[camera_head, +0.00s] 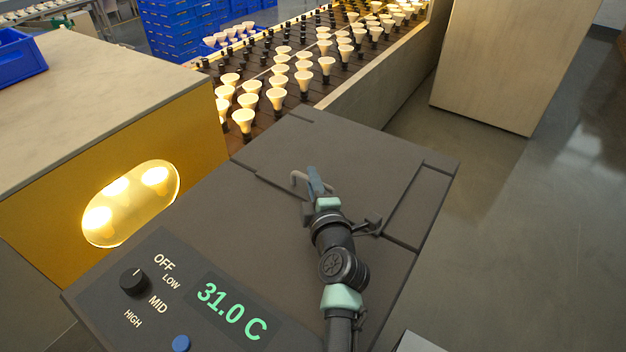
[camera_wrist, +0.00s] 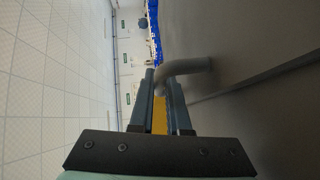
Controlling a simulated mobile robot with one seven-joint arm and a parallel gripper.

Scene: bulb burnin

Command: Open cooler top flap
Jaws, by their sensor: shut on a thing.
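The cooler (camera_head: 180,230) is a dark grey box with a control panel on its near face. Its top flap (camera_head: 345,150) lies flat as far as I can see, with seams around it. A grey bent handle (camera_head: 297,178) stands on the flap. My gripper (camera_head: 315,182) is at the handle with its jaws shut on it. In the wrist view the handle (camera_wrist: 185,68) curves in from the dark top surface and reaches between the two blue-grey fingers of my gripper (camera_wrist: 158,85). The arm covers part of the flap.
The panel has a dial (camera_head: 133,281), a blue button (camera_head: 181,343) and a display (camera_head: 232,311) reading 31.0 C. Lit bulbs (camera_head: 303,78) stand in rows on a conveyor behind. A yellow-fronted counter (camera_head: 110,150) is at left. Open floor (camera_head: 520,240) lies at right.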

